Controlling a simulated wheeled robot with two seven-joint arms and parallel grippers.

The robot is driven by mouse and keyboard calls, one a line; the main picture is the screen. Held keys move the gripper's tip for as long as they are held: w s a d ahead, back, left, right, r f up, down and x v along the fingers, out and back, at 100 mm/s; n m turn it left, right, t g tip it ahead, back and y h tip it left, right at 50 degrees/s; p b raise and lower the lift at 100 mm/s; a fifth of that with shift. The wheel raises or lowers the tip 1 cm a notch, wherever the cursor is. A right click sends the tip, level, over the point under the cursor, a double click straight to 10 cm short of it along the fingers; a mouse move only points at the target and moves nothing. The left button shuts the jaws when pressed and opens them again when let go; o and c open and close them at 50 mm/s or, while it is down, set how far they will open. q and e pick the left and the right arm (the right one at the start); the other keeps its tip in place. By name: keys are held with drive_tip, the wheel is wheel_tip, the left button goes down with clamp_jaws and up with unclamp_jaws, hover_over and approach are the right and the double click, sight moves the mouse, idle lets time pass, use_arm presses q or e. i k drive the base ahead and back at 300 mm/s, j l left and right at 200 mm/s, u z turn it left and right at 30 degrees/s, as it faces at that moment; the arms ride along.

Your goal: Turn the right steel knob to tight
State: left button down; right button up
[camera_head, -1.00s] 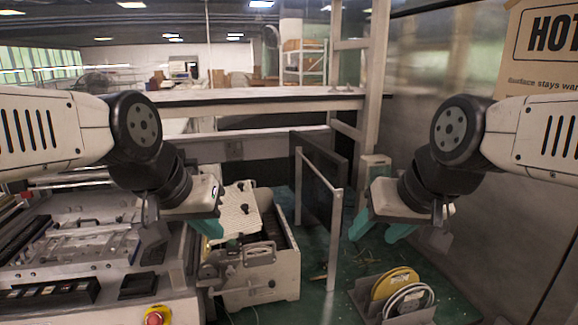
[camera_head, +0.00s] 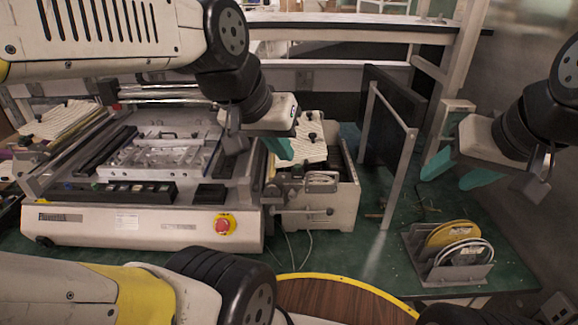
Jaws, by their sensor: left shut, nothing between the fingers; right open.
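A grey-white printing machine (camera_head: 95,222) stands on the green table at the left, with a metal plate assembly (camera_head: 160,152) on top. Beside it is a smaller grey box unit (camera_head: 345,207). A steel rod with a small end knob (camera_head: 330,212) shows on its front; I cannot tell for sure whether it is the task's knob. My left gripper (camera_head: 280,148), with teal fingers, is shut and empty above the gap between machine and box. It hides part of both. My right gripper (camera_head: 455,172) is open and empty at the right, above the table and away from the box.
A red button (camera_head: 222,225) is on the machine's front corner. A white perforated plate with black knobs (camera_head: 312,150) stands behind the box. A metal frame (camera_head: 400,165) with a dark panel rises right of it. A rack with yellow and white reels (camera_head: 455,270) stands at front right.

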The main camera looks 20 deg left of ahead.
sight(291, 196)
drive_tip(key=u, duration=1.4)
drive_tip(key=k+l+u, duration=0.3)
drive_tip(key=k+l, duration=0.8)
